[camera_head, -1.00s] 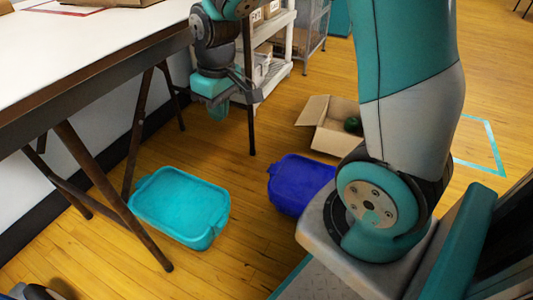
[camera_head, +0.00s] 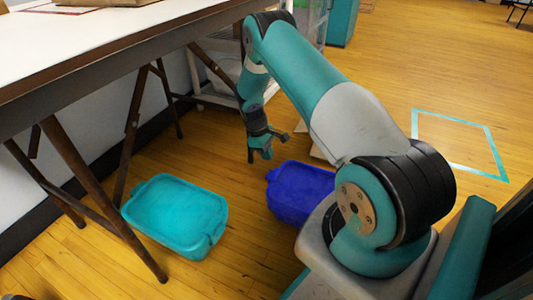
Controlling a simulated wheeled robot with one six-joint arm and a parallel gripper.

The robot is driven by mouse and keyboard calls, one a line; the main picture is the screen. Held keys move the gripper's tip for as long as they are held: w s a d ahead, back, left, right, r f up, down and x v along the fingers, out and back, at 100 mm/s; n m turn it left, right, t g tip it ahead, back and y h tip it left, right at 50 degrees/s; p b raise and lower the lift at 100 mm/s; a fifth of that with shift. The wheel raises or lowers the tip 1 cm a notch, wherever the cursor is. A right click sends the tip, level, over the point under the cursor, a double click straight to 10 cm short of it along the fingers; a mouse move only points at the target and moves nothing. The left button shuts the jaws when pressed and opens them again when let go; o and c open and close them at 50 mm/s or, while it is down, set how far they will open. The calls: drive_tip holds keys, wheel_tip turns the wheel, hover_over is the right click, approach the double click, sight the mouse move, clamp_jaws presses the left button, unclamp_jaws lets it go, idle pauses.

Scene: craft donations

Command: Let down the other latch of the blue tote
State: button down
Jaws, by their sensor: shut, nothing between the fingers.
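The blue tote (camera_head: 302,190) sits on the wooden floor with its lid on, just left of my base. Its right part is hidden behind my arm. A handle or latch shows at its far left end; I cannot tell from here whether any latch is up or down. My gripper (camera_head: 260,156) is shut and empty. It points down and, in the picture, is just above and left of the tote's left end, apparently not touching it.
A teal lidded tote (camera_head: 177,213) stands on the floor to the left. A white-topped table (camera_head: 110,45) with dark folding legs fills the left side. A teal tape outline (camera_head: 497,150) marks clear floor at right.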

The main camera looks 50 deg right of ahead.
sight(268, 174)
drive_tip(key=shift+f+b, duration=2.8)
drive_tip(key=shift+f, duration=0.65)
drive_tip(key=shift+f, duration=0.1)
drive_tip(key=shift+w, duration=0.1)
